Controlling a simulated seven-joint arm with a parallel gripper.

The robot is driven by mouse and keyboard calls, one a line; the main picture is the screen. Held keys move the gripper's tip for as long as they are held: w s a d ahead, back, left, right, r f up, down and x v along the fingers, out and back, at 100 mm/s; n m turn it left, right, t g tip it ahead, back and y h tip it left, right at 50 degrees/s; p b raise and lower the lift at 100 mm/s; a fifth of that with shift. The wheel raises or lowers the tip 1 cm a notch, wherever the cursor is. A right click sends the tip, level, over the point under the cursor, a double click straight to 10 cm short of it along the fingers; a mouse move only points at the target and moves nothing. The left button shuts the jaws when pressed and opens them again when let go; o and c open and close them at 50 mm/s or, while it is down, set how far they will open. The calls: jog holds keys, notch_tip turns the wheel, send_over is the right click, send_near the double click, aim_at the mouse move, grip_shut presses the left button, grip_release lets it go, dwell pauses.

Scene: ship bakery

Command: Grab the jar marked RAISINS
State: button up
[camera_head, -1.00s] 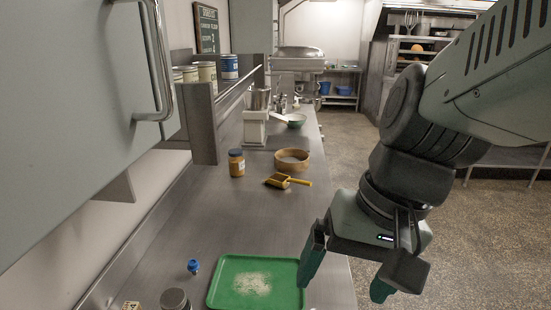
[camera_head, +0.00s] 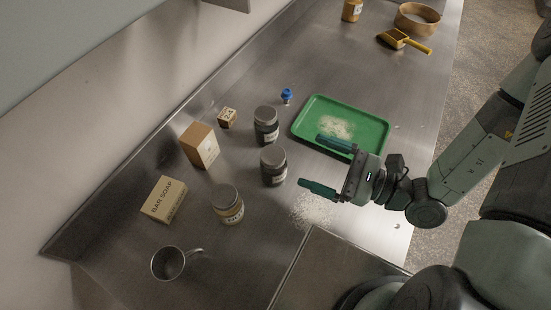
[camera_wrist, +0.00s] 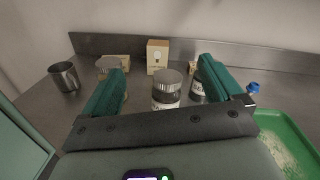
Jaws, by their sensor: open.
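Three glass jars with grey lids stand upright on the steel counter. In the head view, two have dark contents: a rear jar (camera_head: 266,126) and a middle jar (camera_head: 273,167). The front jar (camera_head: 228,205) has a pale yellowish look. Their labels are too small or cut off to read, so I cannot tell which says RAISINS. My gripper (camera_head: 310,160) is open and empty, its fingers pointing left towards the middle jar, apart from it. In the wrist view that jar (camera_wrist: 166,95) shows between the fingers; the fingers partly hide the other two.
A green tray (camera_head: 372,136) with pale powder lies behind my gripper. A brown box (camera_head: 199,146), a small block (camera_head: 227,118), a bar soap box (camera_head: 164,199) and a metal cup (camera_head: 168,263) stand to the left. A blue-topped item (camera_head: 287,96) stands near the tray.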

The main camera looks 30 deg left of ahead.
aim_at(283, 164)
notch_tip(283, 164, down, 7)
jog(key=s+m+t, duration=0.1)
jog(key=m+t, duration=0.4)
jog(key=m, duration=0.1)
jog(key=a, duration=0.6)
jog(key=shift+w+a+f, duration=0.15)
jog(key=shift+w+f, duration=0.05)
jog(key=shift+w, duration=0.1)
jog(key=a, duration=0.3)
jog(key=w+a, duration=0.1)
jog(key=a, duration=0.1)
jog(key=shift+w+f, duration=0.1)
jog(key=shift+f, duration=0.15)
jog(key=c, duration=1.4)
